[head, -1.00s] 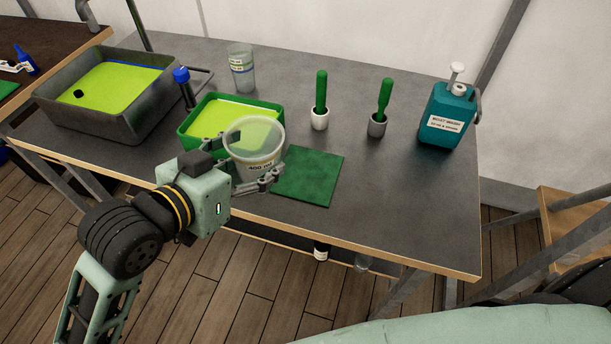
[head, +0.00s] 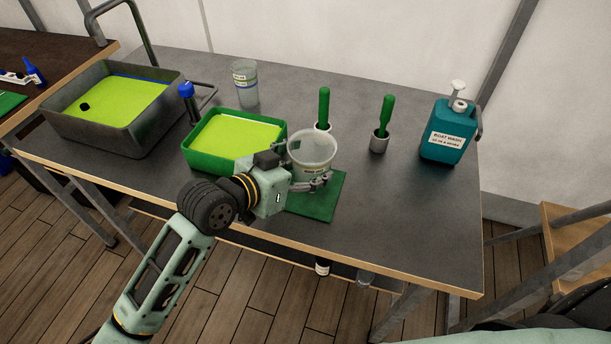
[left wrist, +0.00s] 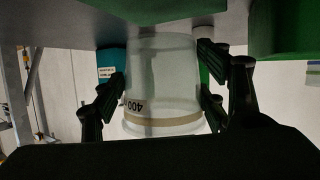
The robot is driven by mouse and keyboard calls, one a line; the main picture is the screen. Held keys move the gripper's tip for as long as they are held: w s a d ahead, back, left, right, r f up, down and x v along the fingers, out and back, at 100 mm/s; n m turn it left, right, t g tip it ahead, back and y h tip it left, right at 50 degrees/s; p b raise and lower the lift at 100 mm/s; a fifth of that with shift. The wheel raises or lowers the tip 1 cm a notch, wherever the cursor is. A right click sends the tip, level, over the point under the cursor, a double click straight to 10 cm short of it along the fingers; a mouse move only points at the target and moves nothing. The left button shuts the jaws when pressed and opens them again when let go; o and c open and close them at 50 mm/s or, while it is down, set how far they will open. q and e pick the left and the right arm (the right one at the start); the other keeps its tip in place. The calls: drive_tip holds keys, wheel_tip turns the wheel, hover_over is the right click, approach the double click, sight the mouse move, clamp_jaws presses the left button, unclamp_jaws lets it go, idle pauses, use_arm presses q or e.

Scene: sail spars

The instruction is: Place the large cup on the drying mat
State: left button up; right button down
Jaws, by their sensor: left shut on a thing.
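The large cup (head: 311,152) is translucent, with a wide rim and a printed label. My left gripper (head: 312,182) is shut around it, below the rim, and holds it upright over the green drying mat (head: 321,207). In the left wrist view the cup (left wrist: 163,80) sits between the two fingers (left wrist: 162,88), with "400" and a tan band on its side. The arm and cup cover part of the mat, and I cannot tell whether the cup's bottom touches it. My right gripper is not in view.
A green basin (head: 205,160) of yellow-green liquid is left of the cup. Behind stand another clear cup (head: 244,84) and a green-handled brush (head: 324,104). A second brush (head: 385,112) and a teal wash bottle (head: 447,132) stand right. The table's front right is clear.

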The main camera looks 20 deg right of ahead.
sight(300, 179)
use_arm(q)
wheel_tip(300, 179, down, 3)
drive_tip(key=shift+f+p, duration=0.2)
drive_tip(key=shift+p, duration=0.1)
drive_tip(key=shift+f, duration=0.3)
drive_tip(key=shift+f, duration=0.15)
drive_tip(key=o, duration=1.2)
